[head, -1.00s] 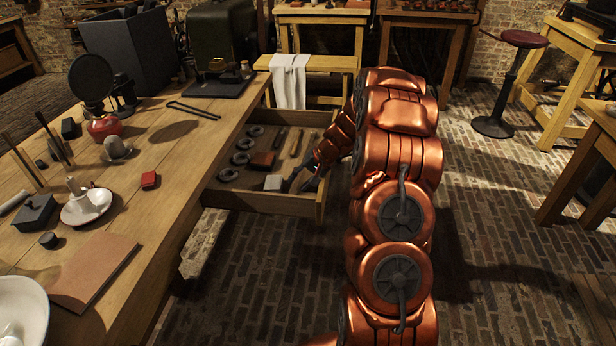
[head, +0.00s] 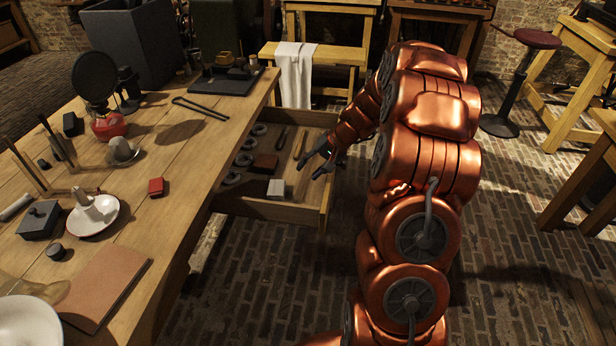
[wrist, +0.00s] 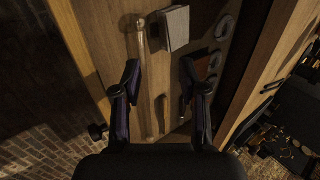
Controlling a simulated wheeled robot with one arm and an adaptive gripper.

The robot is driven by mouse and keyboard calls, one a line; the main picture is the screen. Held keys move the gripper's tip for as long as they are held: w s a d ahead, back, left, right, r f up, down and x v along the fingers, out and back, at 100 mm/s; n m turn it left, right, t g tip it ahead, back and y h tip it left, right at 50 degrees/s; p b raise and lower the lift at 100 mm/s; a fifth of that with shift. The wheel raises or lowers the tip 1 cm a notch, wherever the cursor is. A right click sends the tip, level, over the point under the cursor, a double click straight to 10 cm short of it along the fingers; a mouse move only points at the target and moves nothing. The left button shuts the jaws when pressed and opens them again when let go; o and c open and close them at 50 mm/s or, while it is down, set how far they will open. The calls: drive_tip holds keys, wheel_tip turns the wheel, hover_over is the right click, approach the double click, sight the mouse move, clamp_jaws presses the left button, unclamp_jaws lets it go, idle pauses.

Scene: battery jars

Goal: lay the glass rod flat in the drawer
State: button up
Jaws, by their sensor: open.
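The drawer (head: 268,210) is pulled out from the bench. In the wrist view, a thin, pale, see-through rod, apparently the glass rod (wrist: 142,45), lies along the drawer floor near one side wall. It looks flat, though its lower end is dim. I cannot pick it out in the head view. My gripper (head: 313,163) is above the right part of the drawer, fingers spread and empty. In the wrist view my open gripper (wrist: 160,70) has its fingers apart over the drawer floor, with the rod showing nearer the left finger; they seem clear of it.
The drawer also holds several dark rings (head: 243,159), a brown block (head: 265,163), a pale block (head: 276,188), a dark stick (head: 283,138) and a light wooden stick (head: 300,144). The bench (head: 165,215) is on the left. Brick floor (head: 500,230) is open at right.

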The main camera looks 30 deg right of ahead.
wheel_tip(320, 180, up, 22)
drive_tip(key=p, duration=2)
drive_tip(key=shift+w+f, duration=0.15)
drive_tip(key=shift+f, duration=0.05)
drive_tip(key=shift+d, duration=0.1)
drive_tip(key=s+a+r+n+g, duration=0.2)
drive_tip(key=s+a+r, duration=0.3)
drive_tip(key=s+a, duration=0.3)
drive_tip(key=s+a+r+n+g, duration=0.2)
drive_tip(key=s+a+r+n, duration=0.15)
drive_tip(key=s+a, duration=0.5)
drive_tip(key=s+a+r+n+g+h, duration=0.1)
drive_tip(key=s+h, duration=0.1)
drive_tip(key=s, duration=0.8)
drive_tip(key=s+a+r+n+g+h, duration=0.1)
drive_tip(key=s+h, duration=0.2)
drive_tip(key=s, duration=0.8)
drive_tip(key=shift+a+r+n, duration=0.35)
drive_tip(key=shift+a, duration=0.05)
